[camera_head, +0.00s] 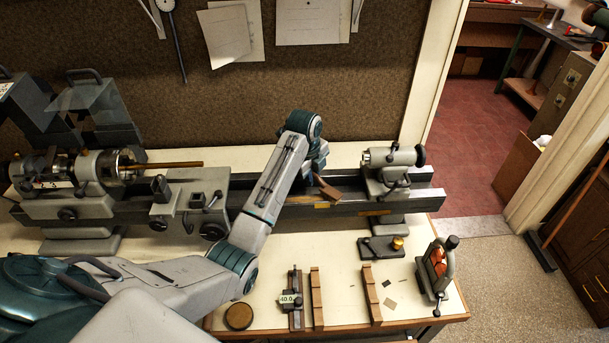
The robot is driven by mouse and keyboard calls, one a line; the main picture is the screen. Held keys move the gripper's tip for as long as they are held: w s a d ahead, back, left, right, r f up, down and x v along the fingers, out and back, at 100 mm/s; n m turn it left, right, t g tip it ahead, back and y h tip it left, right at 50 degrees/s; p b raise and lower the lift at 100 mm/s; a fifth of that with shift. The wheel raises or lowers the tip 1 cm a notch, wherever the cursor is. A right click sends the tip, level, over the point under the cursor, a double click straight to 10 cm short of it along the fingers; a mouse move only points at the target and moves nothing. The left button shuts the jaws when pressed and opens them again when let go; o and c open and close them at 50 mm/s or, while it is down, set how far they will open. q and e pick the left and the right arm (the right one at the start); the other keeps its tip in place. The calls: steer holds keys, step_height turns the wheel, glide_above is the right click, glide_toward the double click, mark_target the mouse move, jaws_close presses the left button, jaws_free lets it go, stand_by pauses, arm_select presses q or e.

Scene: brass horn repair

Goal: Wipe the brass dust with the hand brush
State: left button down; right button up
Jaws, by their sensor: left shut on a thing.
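My left gripper (318,174) is over the lathe bed, partly hidden by its own wrist. It is shut on the hand brush, whose brown wooden part (328,190) shows tilted below the jaws. The bristles cannot be made out. The brush is over or against the bed; I cannot tell if it touches. Small yellowish patches (322,206) show on the front of the bed just below the brush, but I cannot tell whether they are brass dust. My right gripper is not in view.
The lathe headstock (95,172) holds a brass rod (170,165) at left; the tailstock (391,166) stands right of the brush. On the bench (341,256) lie wooden strips (317,298), a round brown disc (239,316) and a small clamp-like device (437,268). A doorway opens at right.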

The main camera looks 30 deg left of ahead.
arm_select(q)
steer(key=shift+w+d, duration=0.25)
steer(key=shift+d, duration=0.2)
steer(key=shift+s+a, duration=1)
steer(key=shift+a, duration=0.6)
steer(key=shift+s+a, duration=1)
steer(key=shift+a, duration=0.65)
steer(key=shift+s+a, duration=1)
steer(key=shift+a, duration=0.6)
steer(key=shift+s+a, duration=0.45)
steer(key=shift+a, duration=0.35)
steer(key=shift+s+a, duration=0.45)
steer(key=shift+a, duration=0.3)
steer(key=shift+w+d+r, duration=0.1)
steer(key=shift+r, duration=2.95)
